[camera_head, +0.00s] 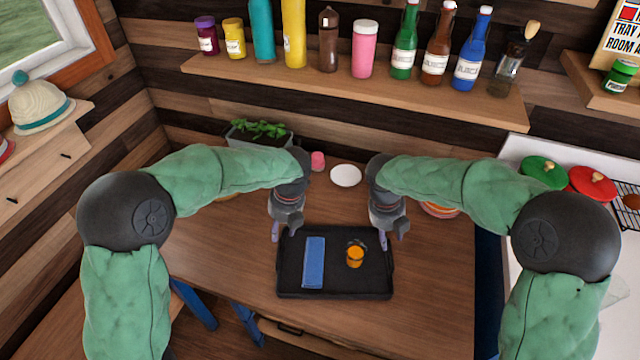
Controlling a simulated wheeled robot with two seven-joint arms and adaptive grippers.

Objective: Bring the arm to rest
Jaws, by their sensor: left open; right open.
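My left gripper (284,230) is over the left rim of a black tray (334,291) on the wooden table. My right gripper (391,236) is over the tray's right rim. Both are open, pointing down, and nothing shows held in them. I cannot tell whether their fingers touch the rim. In the tray lie a folded blue cloth (313,263) at the left and a glass of orange drink (355,255), standing upright, at the right. Both my arms are bent, with green sleeves.
A planter (258,136), a pink cup (318,161) and a white plate (346,176) stand behind the tray. Bottles line a wall shelf (350,87). A stove with a green lid (544,172) and a red lid (593,184) is at right. The table left of the tray is clear.

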